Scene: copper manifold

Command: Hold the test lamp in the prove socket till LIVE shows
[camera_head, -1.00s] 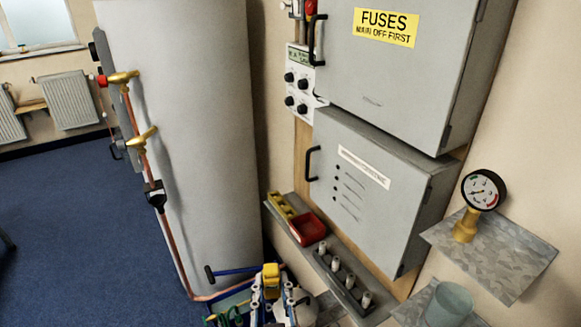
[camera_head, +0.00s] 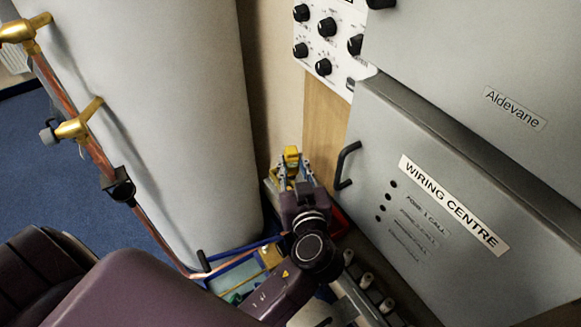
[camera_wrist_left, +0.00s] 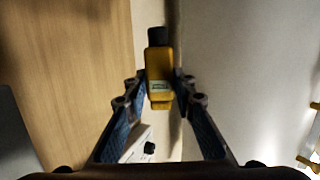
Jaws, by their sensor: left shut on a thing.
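The yellow test lamp (camera_head: 291,155) with a dark end is held upright in my left gripper (camera_head: 291,174), in front of the wooden board beside the wiring centre. In the left wrist view the lamp (camera_wrist_left: 159,72) sits between the two blue-padded fingers (camera_wrist_left: 158,92), its black end pointing away. A small pale label on its body is too small to read. The lamp is apart from the white knob panel (camera_head: 330,38) above it. I cannot make out the prove socket. My right gripper is not in view.
The grey wiring centre box (camera_head: 440,200) with its black handle (camera_head: 346,165) stands close right of my arm. A large grey cylinder (camera_head: 160,120) with copper pipe (camera_head: 72,115) stands left. A red tray (camera_head: 340,220) and a rack of pale pegs (camera_head: 366,281) lie below.

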